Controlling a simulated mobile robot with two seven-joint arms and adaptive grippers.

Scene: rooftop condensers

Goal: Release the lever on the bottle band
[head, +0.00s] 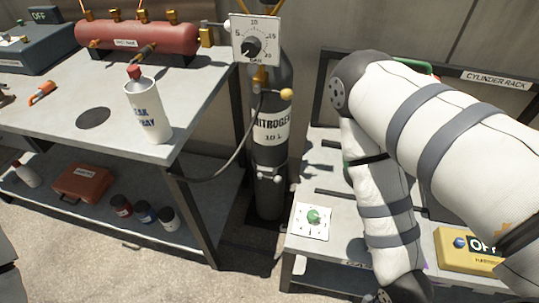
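A tall dark nitrogen bottle (270,198) with a white "NITROGEN 10 L" label stands upright between the two benches. A light metal band (268,173) goes around it below the label, with small fittings at its sides. I cannot tell which fitting is the lever or whether it is closed. My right arm reaches in from the right over the right bench and bends down to the bottom edge. Its gripper is out of the picture. A bit of my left arm shows at the lower left edge, and that gripper is not in view either.
A gauge plate (256,40) and brass valve sit at the bottle's top; a hose runs left. A white spray can (148,112) stands near the left bench's corner (190,120). On the right bench are a green-button plate (313,219) and yellow box (462,250).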

